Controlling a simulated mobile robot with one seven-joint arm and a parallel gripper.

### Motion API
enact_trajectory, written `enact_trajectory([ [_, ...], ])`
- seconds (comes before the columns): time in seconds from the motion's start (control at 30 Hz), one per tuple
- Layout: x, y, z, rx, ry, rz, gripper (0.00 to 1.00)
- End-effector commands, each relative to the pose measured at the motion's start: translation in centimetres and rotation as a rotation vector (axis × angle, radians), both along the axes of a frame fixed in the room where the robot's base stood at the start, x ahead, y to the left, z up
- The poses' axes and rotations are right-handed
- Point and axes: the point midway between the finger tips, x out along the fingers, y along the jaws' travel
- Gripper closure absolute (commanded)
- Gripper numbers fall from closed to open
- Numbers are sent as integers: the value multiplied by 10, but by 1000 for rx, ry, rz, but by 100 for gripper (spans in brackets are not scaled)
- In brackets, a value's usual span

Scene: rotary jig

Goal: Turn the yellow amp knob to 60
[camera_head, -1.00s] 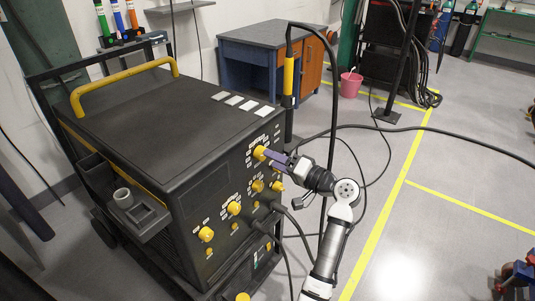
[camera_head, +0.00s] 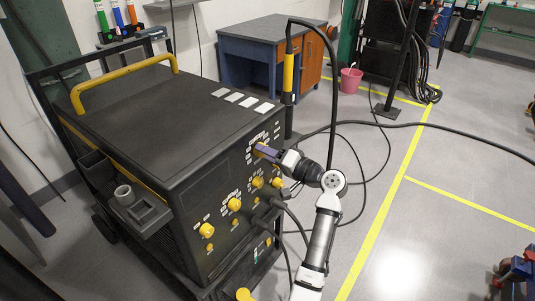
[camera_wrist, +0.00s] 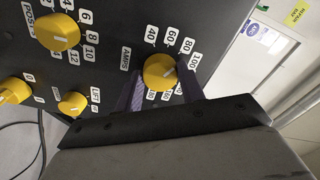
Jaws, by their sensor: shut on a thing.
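The yellow amp knob (camera_wrist: 160,72) sits on the dark panel in the wrist view, beside the AMPS label. Number tags 40, 60, 80 and 100 run around its upper and right side; the lower tags are partly hidden. Its pale mark appears to lie towards the right, near 80 to 100, but I cannot read it exactly. My gripper (camera_wrist: 164,82) has one purple finger on each side of the knob and is shut on it. In the head view my gripper (camera_head: 262,151) reaches the panel's upper right, and its fingers hide most of the knob.
Other yellow knobs sit close by, including a large one (camera_wrist: 58,32) and the LIFT knob (camera_wrist: 72,103) in the wrist view. The welder cabinet (camera_head: 130,100) carries the panel. Black cables (camera_head: 291,219) hang below it. Open floor (camera_head: 400,230) lies to the right.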

Motion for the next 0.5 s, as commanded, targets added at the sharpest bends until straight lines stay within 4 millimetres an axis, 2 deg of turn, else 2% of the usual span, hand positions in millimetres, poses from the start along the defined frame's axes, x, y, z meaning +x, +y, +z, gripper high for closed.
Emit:
enact_trajectory([
  [0.27, 0, 0, -4, -38, -52, 0, 84],
  [0.5, 0, 0, -7, -126, -178, 0, 84],
])
